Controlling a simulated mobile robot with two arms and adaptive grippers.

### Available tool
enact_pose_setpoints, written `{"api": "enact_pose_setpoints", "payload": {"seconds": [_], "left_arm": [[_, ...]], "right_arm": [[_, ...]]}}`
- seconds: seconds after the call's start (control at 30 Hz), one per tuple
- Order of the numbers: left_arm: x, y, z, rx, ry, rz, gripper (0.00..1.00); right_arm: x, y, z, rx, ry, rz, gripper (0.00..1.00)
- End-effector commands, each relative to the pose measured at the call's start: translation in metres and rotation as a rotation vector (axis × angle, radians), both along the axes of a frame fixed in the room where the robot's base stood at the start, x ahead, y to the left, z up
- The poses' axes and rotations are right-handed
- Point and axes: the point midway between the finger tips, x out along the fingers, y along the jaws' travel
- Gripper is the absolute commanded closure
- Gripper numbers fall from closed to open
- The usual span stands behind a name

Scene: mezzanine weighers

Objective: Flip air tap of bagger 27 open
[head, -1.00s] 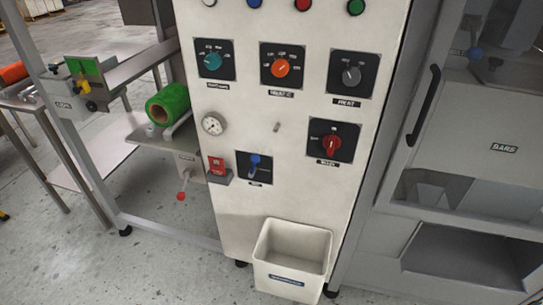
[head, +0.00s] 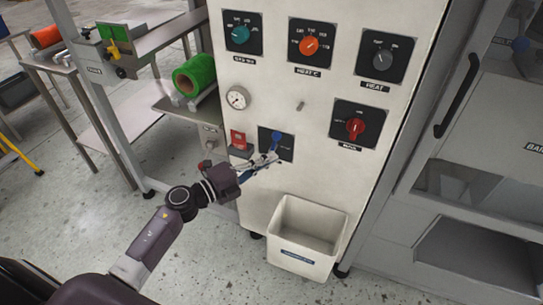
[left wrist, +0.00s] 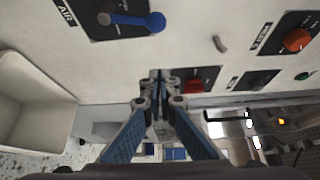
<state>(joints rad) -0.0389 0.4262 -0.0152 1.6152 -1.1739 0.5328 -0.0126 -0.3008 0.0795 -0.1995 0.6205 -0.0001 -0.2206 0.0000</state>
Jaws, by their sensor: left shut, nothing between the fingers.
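The air tap is a blue lever (head: 276,139) on a dark square plate (head: 288,150), low on the white machine front. In the left wrist view the blue lever (left wrist: 140,20) shows at the top left beside the label AIR, its rounded end pointing away from the label, so it stands roughly upright on the panel. My left gripper (head: 274,160) is in front of the plate's lower part and hides some of it. In the left wrist view the gripper (left wrist: 158,76) has its blue fingers shut, empty and apart from the lever. My right gripper is not in view.
A red switch (head: 239,140) sits left of the plate, a pressure gauge (head: 237,98) above it. A red knob (head: 355,127) is to the right. A white bin (head: 306,237) stands below. A green roll (head: 194,75) lies at the left.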

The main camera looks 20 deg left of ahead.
Motion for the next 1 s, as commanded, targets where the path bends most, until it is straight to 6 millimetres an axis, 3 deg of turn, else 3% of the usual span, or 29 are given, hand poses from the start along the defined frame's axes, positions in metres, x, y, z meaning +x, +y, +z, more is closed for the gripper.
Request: {"api": "enact_pose_setpoints", "payload": {"seconds": [0.4,0.5,0.63,1.0], "left_arm": [[0.070,-0.044,-0.002,-0.004,-0.001,0.001,1.00],[0.072,-0.024,-0.005,0.001,0.001,0.004,1.00],[0.075,-0.011,-0.003,-0.001,0.000,0.002,1.00],[0.076,-0.003,0.000,-0.002,0.002,0.001,1.00]], "right_arm": [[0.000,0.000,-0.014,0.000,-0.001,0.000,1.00],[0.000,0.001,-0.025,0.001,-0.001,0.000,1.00],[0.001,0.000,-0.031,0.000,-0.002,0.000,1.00],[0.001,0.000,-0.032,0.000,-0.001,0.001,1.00]]}}
